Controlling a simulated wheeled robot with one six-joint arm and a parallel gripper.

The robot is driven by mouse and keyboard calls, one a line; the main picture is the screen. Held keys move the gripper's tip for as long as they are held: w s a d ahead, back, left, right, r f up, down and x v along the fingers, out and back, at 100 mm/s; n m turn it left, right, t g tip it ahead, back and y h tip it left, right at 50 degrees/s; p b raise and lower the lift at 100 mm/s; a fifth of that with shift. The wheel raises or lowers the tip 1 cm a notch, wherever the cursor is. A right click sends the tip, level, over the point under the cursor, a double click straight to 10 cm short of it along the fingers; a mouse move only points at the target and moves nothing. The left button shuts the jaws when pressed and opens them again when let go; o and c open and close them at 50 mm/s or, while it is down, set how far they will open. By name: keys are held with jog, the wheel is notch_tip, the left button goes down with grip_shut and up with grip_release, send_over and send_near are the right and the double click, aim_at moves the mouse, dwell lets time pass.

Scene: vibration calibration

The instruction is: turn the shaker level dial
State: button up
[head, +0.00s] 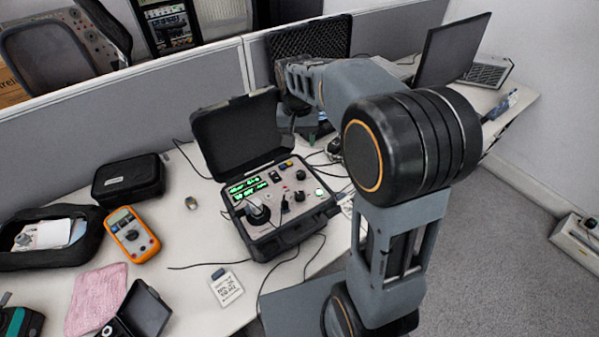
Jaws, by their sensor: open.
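An open black calibrator case (280,225) stands on the desk with its lid (235,135) raised at the back. Its panel has green lit displays (248,188) at the left and several small black knobs, among them an upper one (274,176) and a right one (299,196). A larger round dark fitting (257,211) sits at the front left of the panel. I cannot tell which knob is the shaker level dial. My gripper (291,136) is open, above and behind the panel beside the lid's right edge, apart from the knobs. Its fingertips are small and hard to make out.
An orange multimeter (132,234), a black pouch (128,179) and a pink cloth (96,299) lie left of the case. A grey partition (120,120) runs behind. A laptop (452,48) stands at the back right.

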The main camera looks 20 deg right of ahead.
aim_at(301, 173)
jog(key=f, duration=1.4)
jog(key=shift+w+d+f+p, duration=0.15)
jog(key=shift+w+d+p, duration=0.15)
jog(key=shift+p, duration=0.1)
jog(key=shift+c, duration=0.3)
